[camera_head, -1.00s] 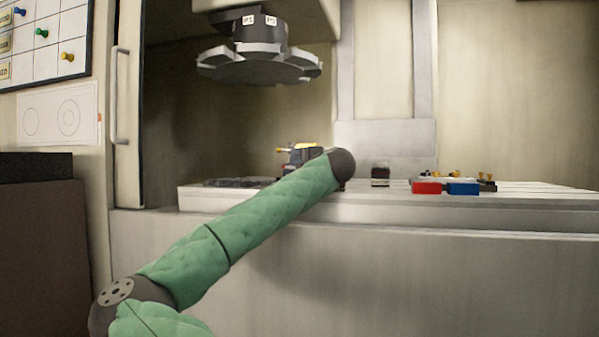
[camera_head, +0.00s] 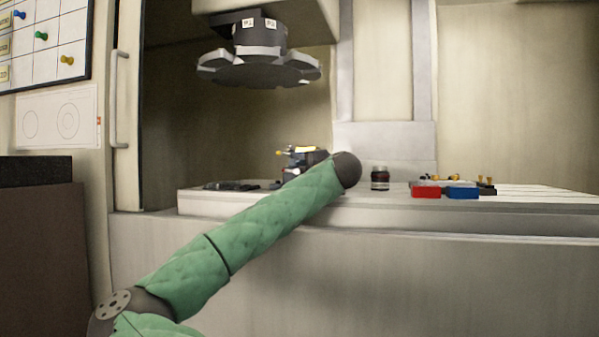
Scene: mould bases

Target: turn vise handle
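A small device with a yellow top and a yellow-tipped rod (camera_head: 283,153) stands on the machine bed, left of centre; it looks like the vise with its handle, but it is small and partly covered. My green-sleeved arm reaches up from the lower left and ends in a dark rounded joint just right of this device. Dark parts beside that joint overlap the device, and I cannot tell which are gripper and which are vise. No fingertips show clearly, so contact with the handle cannot be made out. I see no second arm.
A dark jar (camera_head: 380,179) stands right of the joint. A red block (camera_head: 426,192) and a blue block (camera_head: 463,192) sit at the bed's front edge, with yellow-topped pieces behind. A round tool head (camera_head: 260,66) hangs above. The bed (camera_head: 550,196) is clear at far right.

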